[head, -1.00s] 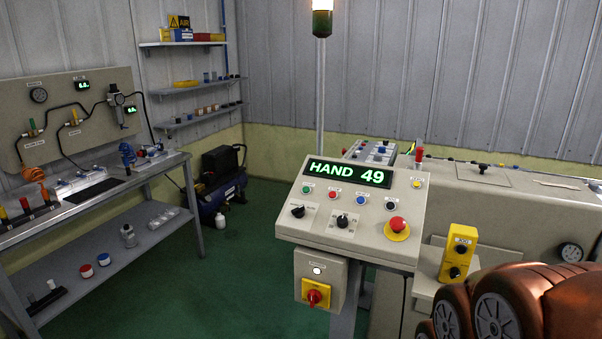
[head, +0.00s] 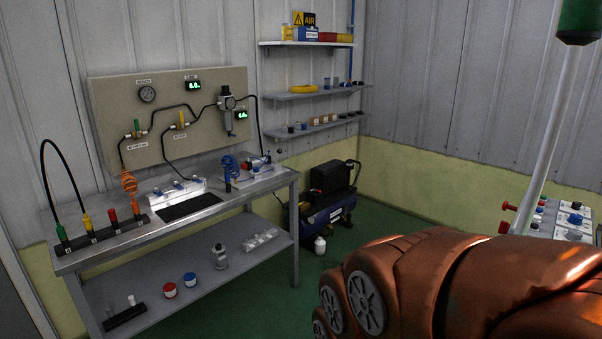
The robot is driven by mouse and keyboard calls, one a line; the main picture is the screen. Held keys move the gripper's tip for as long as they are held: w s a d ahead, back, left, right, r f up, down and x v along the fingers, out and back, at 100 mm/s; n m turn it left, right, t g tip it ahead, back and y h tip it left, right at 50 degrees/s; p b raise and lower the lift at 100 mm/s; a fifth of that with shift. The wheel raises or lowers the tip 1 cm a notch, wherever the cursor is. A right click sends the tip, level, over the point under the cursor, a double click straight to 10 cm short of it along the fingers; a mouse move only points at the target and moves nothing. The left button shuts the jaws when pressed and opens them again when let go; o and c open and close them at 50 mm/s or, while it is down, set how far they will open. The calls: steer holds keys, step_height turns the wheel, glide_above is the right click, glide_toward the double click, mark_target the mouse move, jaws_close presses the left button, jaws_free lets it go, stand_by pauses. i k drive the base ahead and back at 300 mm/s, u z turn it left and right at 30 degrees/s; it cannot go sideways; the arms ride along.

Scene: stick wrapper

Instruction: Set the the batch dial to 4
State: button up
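No dial that I can identify as the batch dial shows in the head view now. The sloped console with the green HAND display is out of the picture. At the right edge a pale panel (head: 563,222) carries several small coloured knobs or buttons, cut off by the frame. Whether one of them is the batch dial I cannot tell. My copper-coloured arm fills the lower right and hides what lies behind it. My gripper is not in view.
A workbench (head: 195,209) with a lower shelf stands at the left, under a pneumatic board (head: 168,128). A compressor (head: 327,211) sits on the floor by the corner. A pale pole (head: 551,125) rises at the right.

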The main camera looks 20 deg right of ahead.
mark_target(574, 218)
steer(key=i, duration=0.6)
steer(key=z, duration=0.95)
steer(key=i, duration=0.75)
steer(key=z, duration=1.4)
steer(key=i, duration=1.3)
steer(key=z, duration=0.3)
